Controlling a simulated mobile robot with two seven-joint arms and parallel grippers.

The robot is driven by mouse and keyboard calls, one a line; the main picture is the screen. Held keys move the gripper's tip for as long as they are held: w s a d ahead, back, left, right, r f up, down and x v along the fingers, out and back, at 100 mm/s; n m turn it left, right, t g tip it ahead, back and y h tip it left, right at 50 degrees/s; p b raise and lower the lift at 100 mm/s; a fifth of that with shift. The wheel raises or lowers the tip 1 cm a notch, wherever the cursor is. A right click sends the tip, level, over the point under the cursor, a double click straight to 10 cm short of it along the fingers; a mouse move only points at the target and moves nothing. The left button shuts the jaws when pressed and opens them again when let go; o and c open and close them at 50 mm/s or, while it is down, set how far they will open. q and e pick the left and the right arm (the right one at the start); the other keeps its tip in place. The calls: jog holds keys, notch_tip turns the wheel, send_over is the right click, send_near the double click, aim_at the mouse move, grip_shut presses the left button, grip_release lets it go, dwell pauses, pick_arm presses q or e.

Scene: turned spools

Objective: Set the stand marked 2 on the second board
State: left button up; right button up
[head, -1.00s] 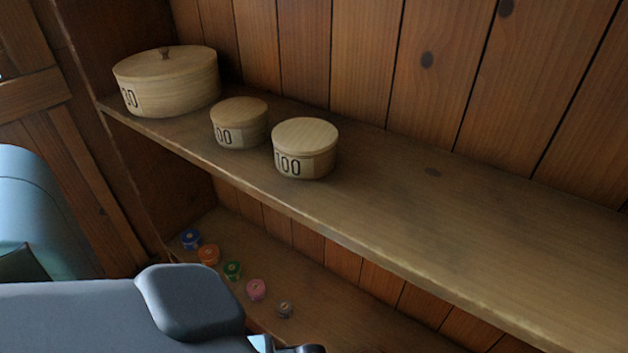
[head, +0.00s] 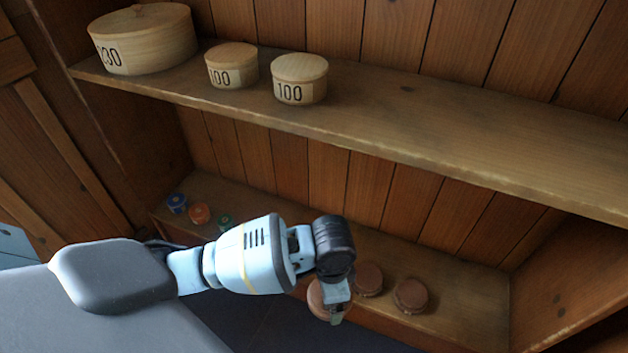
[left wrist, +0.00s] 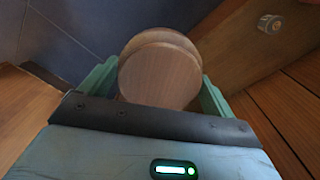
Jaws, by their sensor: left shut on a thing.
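My left gripper (head: 338,308) is in front of the lower board (head: 470,268) and is shut on a round brown wooden stand (head: 317,299). In the left wrist view the stand (left wrist: 160,75) sits between the green fingers (left wrist: 158,88), with a disc face toward the camera and a second rim behind it. I see no number on it. Two similar brown round stands, one nearer (head: 368,279) and one further right (head: 411,296), are on the lower board beside the gripper. Their marks are not readable. My right gripper is not in view.
The upper board (head: 450,140) carries a large round box (head: 145,45) and two smaller boxes marked 100 (head: 232,68) (head: 300,82); its right part is clear. Small blue (head: 177,203), orange (head: 199,213) and green (head: 226,221) spools stand at the lower board's left. A grey one (left wrist: 270,24) shows in the wrist view.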

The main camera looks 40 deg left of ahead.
pick_arm(q)
jog(key=s+a+r+n, duration=0.1)
jog(key=r+n, duration=0.3)
jog(key=r, duration=0.8)
jog(key=s+a+r+n, duration=0.1)
jog(key=r+n, duration=0.3)
jog(key=r, duration=0.7)
jog(key=shift+a+r+n, duration=0.3)
jog(key=shift+a+r, duration=0.1)
jog(key=shift+a, duration=0.25)
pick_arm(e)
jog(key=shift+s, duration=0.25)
